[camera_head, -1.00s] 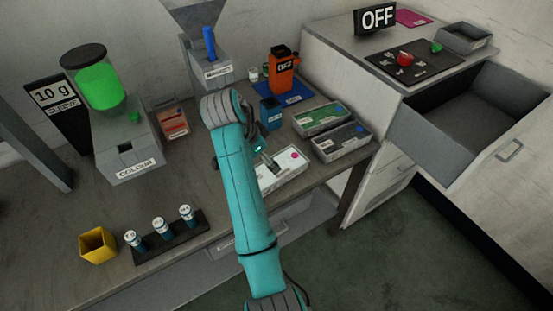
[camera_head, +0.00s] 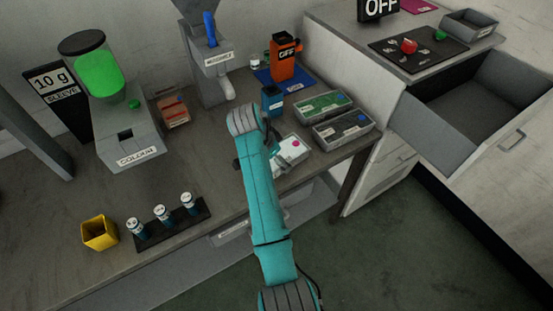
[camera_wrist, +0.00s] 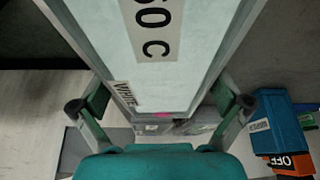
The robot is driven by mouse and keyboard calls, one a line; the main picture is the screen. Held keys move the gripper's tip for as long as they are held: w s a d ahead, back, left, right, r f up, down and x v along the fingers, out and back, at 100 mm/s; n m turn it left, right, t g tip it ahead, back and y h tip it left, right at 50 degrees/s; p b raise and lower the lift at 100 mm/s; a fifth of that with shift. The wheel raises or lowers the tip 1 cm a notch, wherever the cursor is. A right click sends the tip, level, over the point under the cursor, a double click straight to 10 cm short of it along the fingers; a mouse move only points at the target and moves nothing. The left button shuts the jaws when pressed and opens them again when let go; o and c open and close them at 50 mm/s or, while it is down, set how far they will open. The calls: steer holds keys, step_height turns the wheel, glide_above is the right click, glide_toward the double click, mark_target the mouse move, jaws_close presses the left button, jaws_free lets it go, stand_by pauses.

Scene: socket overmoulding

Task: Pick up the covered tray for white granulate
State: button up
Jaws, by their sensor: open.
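The covered tray for white granulate (camera_head: 293,151) lies near the table's front edge in the head view, white-topped with a pink dot. My arm hides its left part. In the wrist view a pale covered tray (camera_wrist: 195,60) fills the middle, with large "50 C" lettering, partly cut off, and a small label reading "WHITE". A pink spot shows at its lower edge. My gripper (camera_wrist: 160,103) is open, with one finger on each side of this tray. I cannot tell whether the fingers touch it. The arm mostly hides the gripper in the head view.
Green (camera_head: 322,106) and dark-topped (camera_head: 343,129) trays stand to the right. The vial rack (camera_head: 172,224) and yellow cup (camera_head: 99,233) are at left. An open drawer (camera_head: 470,105) is at right.

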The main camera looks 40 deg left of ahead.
steer(key=shift+f, duration=0.1)
steer(key=shift+c, duration=0.3)
steer(key=c, duration=1.3)
